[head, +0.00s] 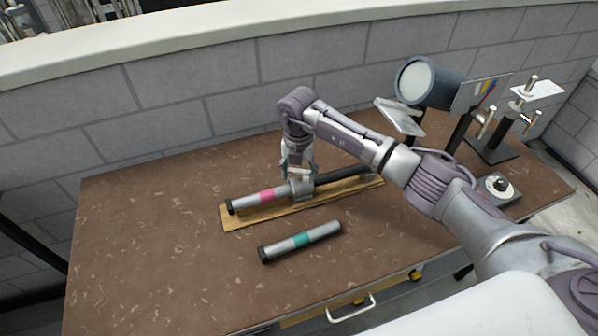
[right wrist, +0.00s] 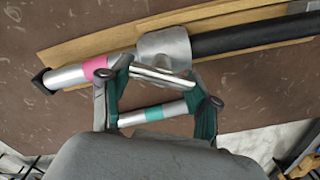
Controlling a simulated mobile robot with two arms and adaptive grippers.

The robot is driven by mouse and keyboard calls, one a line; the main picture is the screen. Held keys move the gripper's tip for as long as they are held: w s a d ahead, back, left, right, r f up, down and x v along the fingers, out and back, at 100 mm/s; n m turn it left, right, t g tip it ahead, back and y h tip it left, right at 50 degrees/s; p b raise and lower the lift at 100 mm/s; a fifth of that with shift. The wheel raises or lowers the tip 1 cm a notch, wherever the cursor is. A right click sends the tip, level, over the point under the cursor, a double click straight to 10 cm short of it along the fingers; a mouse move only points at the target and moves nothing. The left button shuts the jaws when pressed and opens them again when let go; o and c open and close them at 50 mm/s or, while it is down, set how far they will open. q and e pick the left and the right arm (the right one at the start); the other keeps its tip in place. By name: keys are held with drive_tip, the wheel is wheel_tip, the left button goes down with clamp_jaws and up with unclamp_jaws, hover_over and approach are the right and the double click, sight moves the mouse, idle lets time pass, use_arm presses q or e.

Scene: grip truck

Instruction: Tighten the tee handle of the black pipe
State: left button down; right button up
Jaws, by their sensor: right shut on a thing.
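The black pipe (head: 345,170) lies along a wooden board on the table and runs into a silver clamp fitting (head: 303,188). That fitting also shows in the right wrist view (right wrist: 165,48), with the black pipe (right wrist: 250,38) to its right. A short silver bar, the tee handle (right wrist: 162,76), sits at the fitting. My right gripper (head: 298,174) is above the fitting, pointing down. In the right wrist view its two green-padded fingers (right wrist: 162,84) are shut on the tee handle, one at each end. My left gripper is not in view.
A silver tube with a pink band (head: 265,196) lies on the wooden board (head: 236,217), left of the fitting. A loose silver tube with a green band (head: 302,239) lies in front. A lamp (head: 430,83) and stands fill the back right. The table's left side is clear.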

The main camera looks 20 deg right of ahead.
sight(297, 170)
drive_tip(key=m, duration=0.5)
drive_tip(key=shift+w+a+m, duration=0.1)
drive_tip(key=shift+w+m, duration=0.05)
drive_tip(key=shift+m, duration=0.15)
drive_tip(key=m+p, duration=0.1)
drive_tip(key=m, duration=0.4)
drive_tip(key=shift+w, duration=0.1)
drive_tip(key=shift+m, duration=0.3)
drive_tip(key=o, duration=1.2)
drive_tip(key=shift+r, duration=0.1)
wheel_tip(297, 170, up, 12)
drive_tip(key=shift+f, duration=0.1)
